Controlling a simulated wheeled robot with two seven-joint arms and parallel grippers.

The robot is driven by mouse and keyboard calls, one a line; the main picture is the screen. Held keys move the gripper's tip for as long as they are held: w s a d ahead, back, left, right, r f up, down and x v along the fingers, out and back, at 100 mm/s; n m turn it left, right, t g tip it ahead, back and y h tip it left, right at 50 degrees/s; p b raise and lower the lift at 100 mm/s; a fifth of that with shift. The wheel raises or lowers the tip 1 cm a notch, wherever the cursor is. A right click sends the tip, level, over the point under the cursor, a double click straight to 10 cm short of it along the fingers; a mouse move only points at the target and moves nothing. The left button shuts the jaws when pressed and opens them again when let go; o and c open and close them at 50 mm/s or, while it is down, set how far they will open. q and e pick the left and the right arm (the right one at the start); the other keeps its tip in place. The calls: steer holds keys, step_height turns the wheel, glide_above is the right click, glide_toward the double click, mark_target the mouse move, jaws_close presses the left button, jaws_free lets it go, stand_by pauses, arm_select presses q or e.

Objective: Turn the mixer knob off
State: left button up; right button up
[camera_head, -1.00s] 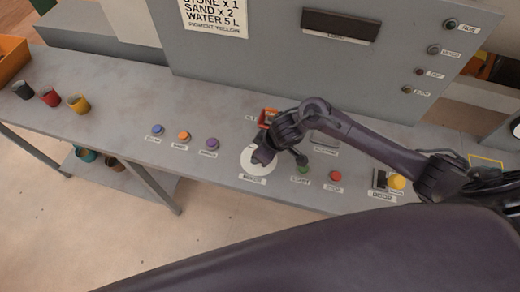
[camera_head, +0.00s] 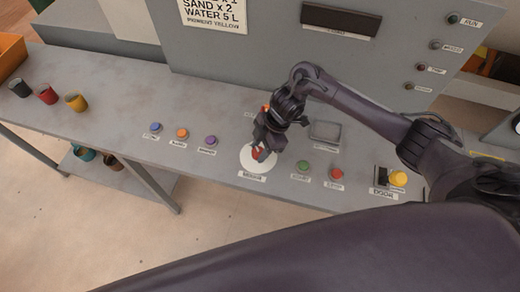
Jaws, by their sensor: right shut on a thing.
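The mixer knob shows as a small red part (camera_head: 256,154) on a round white dial plate (camera_head: 260,166) near the bench's front edge. My right gripper (camera_head: 262,154) is over the plate, its fingers pointing down and shut on the red knob. The fingers and wrist hide much of the knob, so its exact angle cannot be read. The label below the plate is too small to read surely. My left gripper is not in view.
Blue, orange and purple buttons (camera_head: 210,140) lie left of the dial. A green button (camera_head: 303,167), a red button (camera_head: 336,174) and a yellow knob (camera_head: 398,178) lie right. Three cups (camera_head: 48,95) stand far left. A grey panel (camera_head: 270,60) rises behind.

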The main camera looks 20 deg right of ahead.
steer(key=shift+n+g+b, duration=0.3)
steer(key=shift+n+b, duration=0.05)
steer(key=shift+n, duration=0.45)
steer(key=o, duration=1)
steer(key=shift+w+d+r, duration=0.1)
steer(key=shift+d+r, duration=0.05)
steer(key=shift+r, duration=0.15)
steer(key=v, duration=0.7)
steer(key=shift+r, duration=0.15)
